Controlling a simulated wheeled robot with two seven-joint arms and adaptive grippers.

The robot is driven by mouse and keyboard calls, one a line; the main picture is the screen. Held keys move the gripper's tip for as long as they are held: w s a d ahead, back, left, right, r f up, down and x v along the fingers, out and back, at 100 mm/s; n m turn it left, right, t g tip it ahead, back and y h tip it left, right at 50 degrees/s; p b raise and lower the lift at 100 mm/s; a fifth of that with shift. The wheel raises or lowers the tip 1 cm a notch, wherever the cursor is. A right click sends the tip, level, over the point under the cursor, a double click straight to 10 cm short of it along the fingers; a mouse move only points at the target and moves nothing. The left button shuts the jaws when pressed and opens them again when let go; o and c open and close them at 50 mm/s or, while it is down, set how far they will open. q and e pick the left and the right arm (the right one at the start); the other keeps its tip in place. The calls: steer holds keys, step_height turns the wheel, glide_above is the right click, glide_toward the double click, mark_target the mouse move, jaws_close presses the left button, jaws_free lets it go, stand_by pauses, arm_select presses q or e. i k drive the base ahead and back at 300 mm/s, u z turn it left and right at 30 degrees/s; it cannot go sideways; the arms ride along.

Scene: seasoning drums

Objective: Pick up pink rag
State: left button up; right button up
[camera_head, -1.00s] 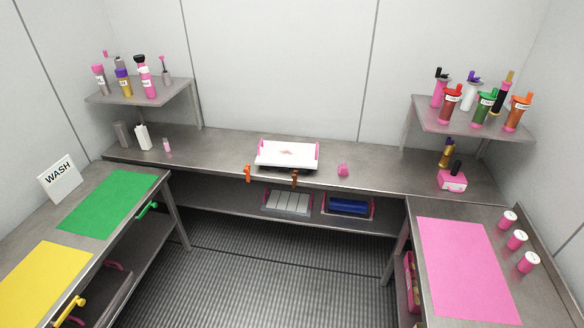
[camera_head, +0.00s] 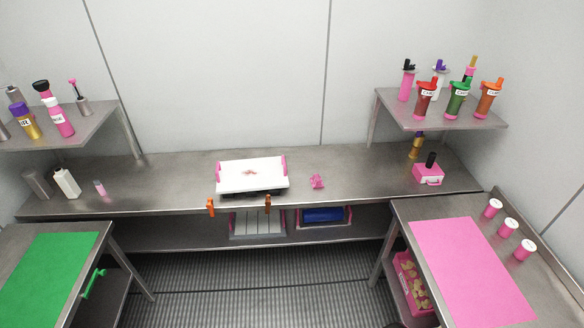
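A small crumpled pink thing (camera_head: 317,181), which looks like the pink rag, lies on the back steel counter (camera_head: 360,175). It is just right of a white tray with pink ends (camera_head: 252,177). Nothing touches or covers it. Neither of my grippers shows in the head view.
A pink box with a black top (camera_head: 428,174) stands farther right on the counter. Shelves with bottles hang at both sides. A pink mat (camera_head: 470,270) covers the right table. The floor (camera_head: 260,290) between is clear.

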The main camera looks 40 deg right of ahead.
mark_target(316, 181)
steer(key=z, duration=0.05)
steer(key=i, duration=1.55)
steer(key=z, duration=1.85)
